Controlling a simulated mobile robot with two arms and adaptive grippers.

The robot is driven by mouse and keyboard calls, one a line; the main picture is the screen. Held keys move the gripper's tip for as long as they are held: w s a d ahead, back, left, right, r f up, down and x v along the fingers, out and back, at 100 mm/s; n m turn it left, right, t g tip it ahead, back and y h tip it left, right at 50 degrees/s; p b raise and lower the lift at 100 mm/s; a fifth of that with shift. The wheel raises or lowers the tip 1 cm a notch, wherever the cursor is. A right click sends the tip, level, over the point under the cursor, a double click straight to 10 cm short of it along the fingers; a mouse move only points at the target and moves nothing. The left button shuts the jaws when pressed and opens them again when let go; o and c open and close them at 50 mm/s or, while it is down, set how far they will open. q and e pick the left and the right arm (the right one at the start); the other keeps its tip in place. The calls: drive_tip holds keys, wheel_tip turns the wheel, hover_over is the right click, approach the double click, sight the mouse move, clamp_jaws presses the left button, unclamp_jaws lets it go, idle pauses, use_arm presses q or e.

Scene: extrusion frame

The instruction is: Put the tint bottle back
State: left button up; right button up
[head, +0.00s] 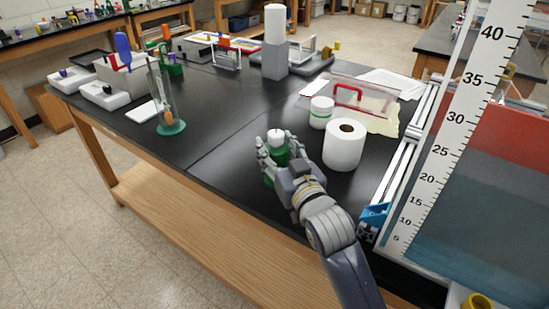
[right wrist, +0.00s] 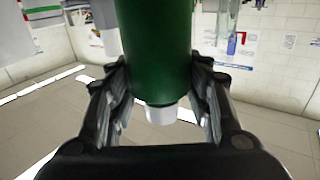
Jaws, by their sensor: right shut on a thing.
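The tint bottle (head: 281,158) is green with a white cap and stands upright in my right gripper (head: 276,148), near the front edge of the black bench. The fingers are shut around its sides. In the right wrist view, the green bottle body (right wrist: 155,50) fills the middle between the two fingers (right wrist: 158,85), with its white cap at the lower end. I cannot tell whether its base touches the bench. My left gripper is not in view.
A graduated cylinder (head: 160,100) on a green base stands left. A tall ruler (head: 460,110) rises at right. The bench centre (head: 225,110) is clear.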

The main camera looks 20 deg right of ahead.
drive_tip(key=shift+w+a+f, duration=0.1)
drive_tip(key=shift+w, duration=0.4)
wheel_tip(320, 180, down, 3)
drive_tip(key=shift+f, duration=0.15)
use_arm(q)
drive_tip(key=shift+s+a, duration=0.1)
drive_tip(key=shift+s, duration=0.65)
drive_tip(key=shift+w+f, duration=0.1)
use_arm(e)
drive_tip(key=o, duration=1.1)
drive_tip(key=shift+f, duration=0.15)
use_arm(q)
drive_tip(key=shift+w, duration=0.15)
use_arm(e)
drive_tip(key=shift+o, duration=0.2)
